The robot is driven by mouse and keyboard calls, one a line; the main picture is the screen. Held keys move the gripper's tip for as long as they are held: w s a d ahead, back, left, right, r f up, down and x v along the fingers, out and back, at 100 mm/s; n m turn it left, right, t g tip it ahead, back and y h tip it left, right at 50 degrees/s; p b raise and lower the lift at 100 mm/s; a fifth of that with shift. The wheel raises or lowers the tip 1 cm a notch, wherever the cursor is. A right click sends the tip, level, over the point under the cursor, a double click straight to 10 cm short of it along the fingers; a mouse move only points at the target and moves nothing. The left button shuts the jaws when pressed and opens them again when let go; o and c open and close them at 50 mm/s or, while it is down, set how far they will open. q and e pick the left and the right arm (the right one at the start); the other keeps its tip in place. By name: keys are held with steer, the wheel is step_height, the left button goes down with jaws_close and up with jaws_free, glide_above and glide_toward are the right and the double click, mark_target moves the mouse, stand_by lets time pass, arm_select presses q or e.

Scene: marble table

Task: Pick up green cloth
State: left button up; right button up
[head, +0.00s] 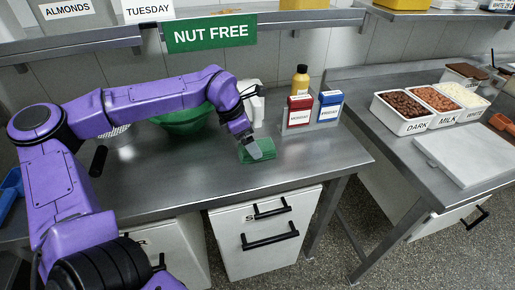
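The green cloth (259,155) lies on the steel counter (310,160), near its front edge. My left gripper (252,152) reaches down from the left to the cloth, with its fingertips at or on the cloth's upper left part. I cannot tell whether the fingers are open or closed on it. The cloth appears to rest on the counter. My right gripper does not show.
A green bowl (184,122) and a white bottle (252,101) stand behind my arm. Red (299,111) and blue (329,106) boxes and a yellow bottle (300,80) stand to the right. A shelf with a green sign (211,33) hangs above. Chocolate tubs (403,110) sit on the right table.

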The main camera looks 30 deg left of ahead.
arm_select(q)
steer(key=x, duration=0.3)
steer(key=shift+d+f, duration=0.1)
steer(key=shift+f, duration=0.1)
steer(key=c, duration=1.1)
steer(key=shift+o, duration=0.2)
steer(key=shift+r, duration=0.1)
steer(key=shift+w+r, duration=0.1)
steer(key=shift+r, duration=0.2)
step_height(320, 180, up, 3)
steer(key=shift+f, duration=0.15)
steer(key=s+d+r+b, duration=0.2)
steer(key=s+d+r, duration=0.6)
steer(key=s, duration=0.3)
steer(key=shift+d+r+b, duration=0.3)
steer(key=shift+r+b, duration=0.1)
steer(key=shift+r, duration=0.35)
